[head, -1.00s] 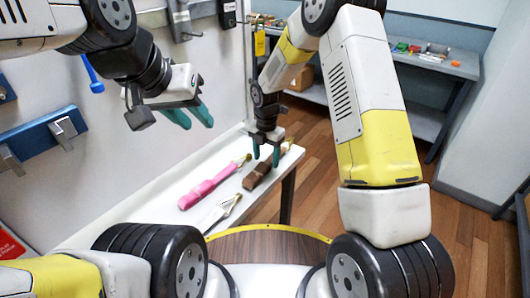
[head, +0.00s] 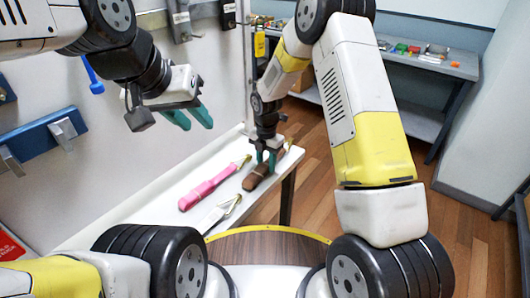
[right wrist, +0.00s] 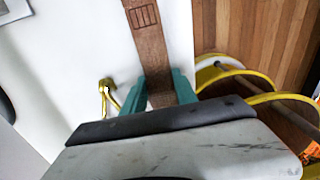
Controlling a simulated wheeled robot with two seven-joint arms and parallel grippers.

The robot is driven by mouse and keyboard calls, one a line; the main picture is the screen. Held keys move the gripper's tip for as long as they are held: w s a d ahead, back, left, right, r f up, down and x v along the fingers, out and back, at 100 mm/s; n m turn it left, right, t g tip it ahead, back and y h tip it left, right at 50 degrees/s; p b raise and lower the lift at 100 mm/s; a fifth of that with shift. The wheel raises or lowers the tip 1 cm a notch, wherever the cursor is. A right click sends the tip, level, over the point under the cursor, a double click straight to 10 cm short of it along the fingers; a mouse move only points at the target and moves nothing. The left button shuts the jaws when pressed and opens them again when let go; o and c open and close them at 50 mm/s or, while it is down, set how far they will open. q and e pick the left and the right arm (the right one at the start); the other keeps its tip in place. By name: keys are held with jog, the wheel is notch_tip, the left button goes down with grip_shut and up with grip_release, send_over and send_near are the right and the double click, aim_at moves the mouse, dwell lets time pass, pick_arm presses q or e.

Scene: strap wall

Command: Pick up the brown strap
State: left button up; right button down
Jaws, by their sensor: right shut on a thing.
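In the right wrist view the brown strap (right wrist: 156,50) runs up from between the fingers. My right gripper (head: 266,160) is down at the strap, with its green fingers on both sides of it. The right gripper (right wrist: 157,92) is shut on the strap in the right wrist view. My left gripper (head: 195,119) is in the air in front of the wall, its green fingers apart and empty.
A pink strap (head: 206,187) and a white strap (head: 216,215) lie on the white shelf (head: 160,205) to the left of the brown one. A blue bracket (head: 38,137) is on the wall. A grey table (head: 430,62) with small items stands at the back right.

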jog(key=shift+r, duration=0.5)
jog(key=r, duration=0.1)
jog(key=s+r, duration=0.1)
jog(key=shift+a+r, duration=0.2)
jog(key=shift+r, duration=0.15)
jog(key=s+a, duration=0.1)
jog(key=s, duration=0.3)
jog(key=s+a+r, duration=0.1)
jog(key=s+a, duration=0.1)
jog(key=s, duration=0.3)
jog(key=s+a, duration=0.1)
jog(key=s, duration=0.4)
jog(key=shift+s+a+r, duration=0.1)
jog(key=shift+a+r, duration=0.05)
jog(key=shift+a, duration=0.3)
